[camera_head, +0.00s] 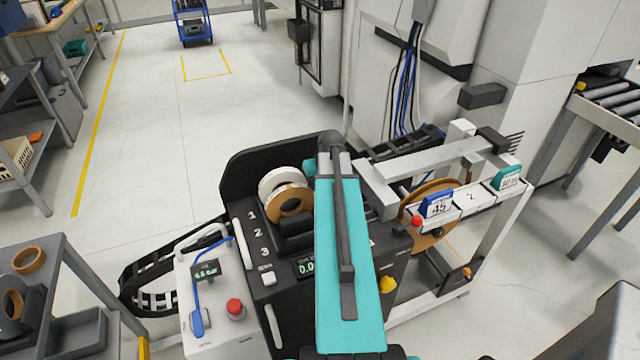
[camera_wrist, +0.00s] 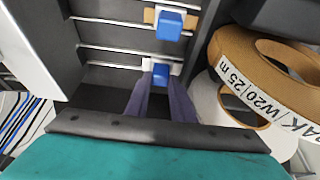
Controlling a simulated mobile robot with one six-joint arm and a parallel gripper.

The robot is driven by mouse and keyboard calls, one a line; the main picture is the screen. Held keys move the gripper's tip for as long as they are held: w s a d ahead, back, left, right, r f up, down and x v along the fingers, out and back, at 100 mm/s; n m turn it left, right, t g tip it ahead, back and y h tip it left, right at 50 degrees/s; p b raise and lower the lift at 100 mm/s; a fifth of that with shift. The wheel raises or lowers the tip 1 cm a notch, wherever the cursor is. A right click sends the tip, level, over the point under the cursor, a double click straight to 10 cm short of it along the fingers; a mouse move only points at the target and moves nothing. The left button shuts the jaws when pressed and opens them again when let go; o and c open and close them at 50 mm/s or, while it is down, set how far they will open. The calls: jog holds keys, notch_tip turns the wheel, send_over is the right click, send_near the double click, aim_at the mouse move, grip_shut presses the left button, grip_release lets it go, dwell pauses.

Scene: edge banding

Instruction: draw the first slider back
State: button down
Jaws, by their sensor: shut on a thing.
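In the wrist view, two blue slider knobs sit on pale metal rails with dark slots. The nearer knob (camera_wrist: 161,73) is between the fingertips of my gripper (camera_wrist: 162,86), which is shut on it. The farther knob (camera_wrist: 168,26) sits on the rail above and is untouched, with a strip of tan band beside it. I cannot read a number at either slider here. In the head view, my teal arm covers the sliders and my gripper. The black machine housing (camera_head: 241,185) there carries the printed numbers 1, 2 and 3.
A tan roll (camera_wrist: 265,70) and a white roll (camera_wrist: 232,112) stand close to the right of my gripper. In the head view, a white control box (camera_head: 205,325) with a red button stands at left. Open floor (camera_head: 215,110) lies behind the machine.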

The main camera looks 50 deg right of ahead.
jog(key=shift+w+a, duration=0.25)
jog(key=shift+a, duration=0.05)
jog(key=c, duration=1.5)
grip_release()
jog(key=shift+s, duration=0.1)
jog(key=shift+r, duration=0.1)
jog(key=shift+d+p+v, duration=0.1)
jog(key=shift+p+v, duration=0.95)
jog(key=shift+v, duration=0.95)
jog(key=shift+d+p+v, duration=0.15)
jog(key=shift+p+v, duration=0.85)
jog(key=shift+v, duration=1)
jog(key=shift+s, duration=0.15)
